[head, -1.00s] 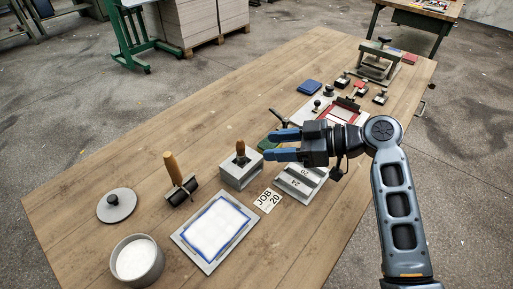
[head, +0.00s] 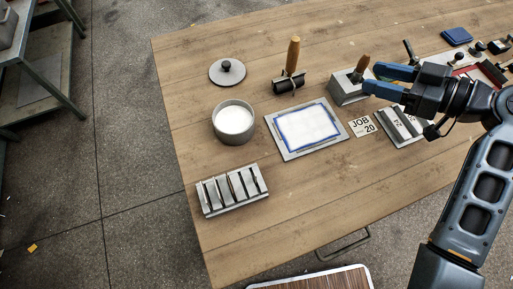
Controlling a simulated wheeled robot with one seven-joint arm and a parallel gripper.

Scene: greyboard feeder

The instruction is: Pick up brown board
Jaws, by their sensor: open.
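My gripper (head: 371,79) is at the right, its two blue fingers apart with nothing seen held between them. In the picture its fingertips overlap the grey block (head: 346,95) with a wooden-handled tool (head: 360,68). No loose brown board is plain to see on the table. A grey slotted rack (head: 207,207) at the table's near left edge holds several thin upright plates (head: 236,185); their colours are too small to tell surely. My gripper is well to the right of the rack.
A brown, pale-rimmed surface (head: 320,281) shows below the near edge.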

